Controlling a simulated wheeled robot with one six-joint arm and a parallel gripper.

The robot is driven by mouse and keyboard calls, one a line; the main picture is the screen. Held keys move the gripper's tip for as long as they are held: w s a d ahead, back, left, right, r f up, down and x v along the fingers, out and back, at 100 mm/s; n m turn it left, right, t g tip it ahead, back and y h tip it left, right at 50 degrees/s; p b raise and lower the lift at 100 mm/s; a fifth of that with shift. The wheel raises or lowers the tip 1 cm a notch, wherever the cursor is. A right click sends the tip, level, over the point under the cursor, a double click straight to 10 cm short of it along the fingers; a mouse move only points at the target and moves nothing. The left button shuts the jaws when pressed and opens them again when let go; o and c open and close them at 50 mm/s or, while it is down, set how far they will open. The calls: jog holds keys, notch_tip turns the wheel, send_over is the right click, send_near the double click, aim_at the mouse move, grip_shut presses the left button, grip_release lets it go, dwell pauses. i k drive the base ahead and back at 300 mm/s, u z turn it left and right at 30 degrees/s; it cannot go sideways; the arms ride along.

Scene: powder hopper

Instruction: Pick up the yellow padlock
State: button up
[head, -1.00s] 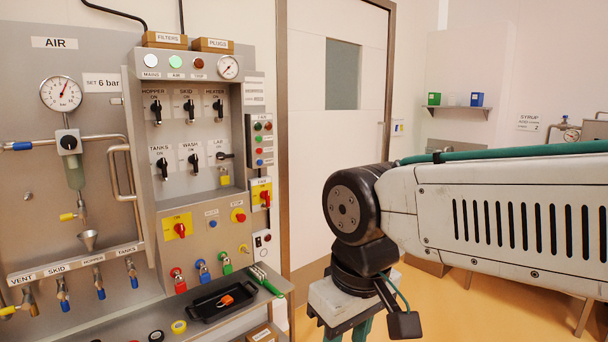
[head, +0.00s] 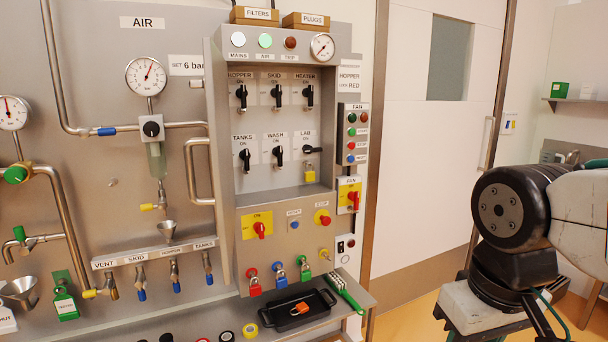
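The yellow padlock (head: 310,172) is small and hangs at the LAB switch (head: 312,149), in the lower right corner of the recessed switch panel. Nothing hides it. My gripper (head: 492,332) is at the lower right, in front of the door, well to the right of the panel and below the padlock. Its fingers are mostly cut off by the bottom edge, so I cannot see whether it is open or shut. It is far from the padlock.
Red (head: 254,286), blue (head: 280,280) and green (head: 304,272) padlocks hang below the panel. A black tray (head: 325,298) with an orange-red item and a green-handled brush (head: 347,292) lie on the shelf. A pipe handle (head: 190,172) stands out left of the panel.

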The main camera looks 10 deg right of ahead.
aim_at(309, 176)
jog(key=z, duration=0.45)
jog(key=i, duration=0.55)
jog(key=z, duration=0.65)
jog(key=i, duration=0.8)
jog(key=u, duration=0.55)
jog(key=i, duration=0.55)
jog(key=u, duration=0.5)
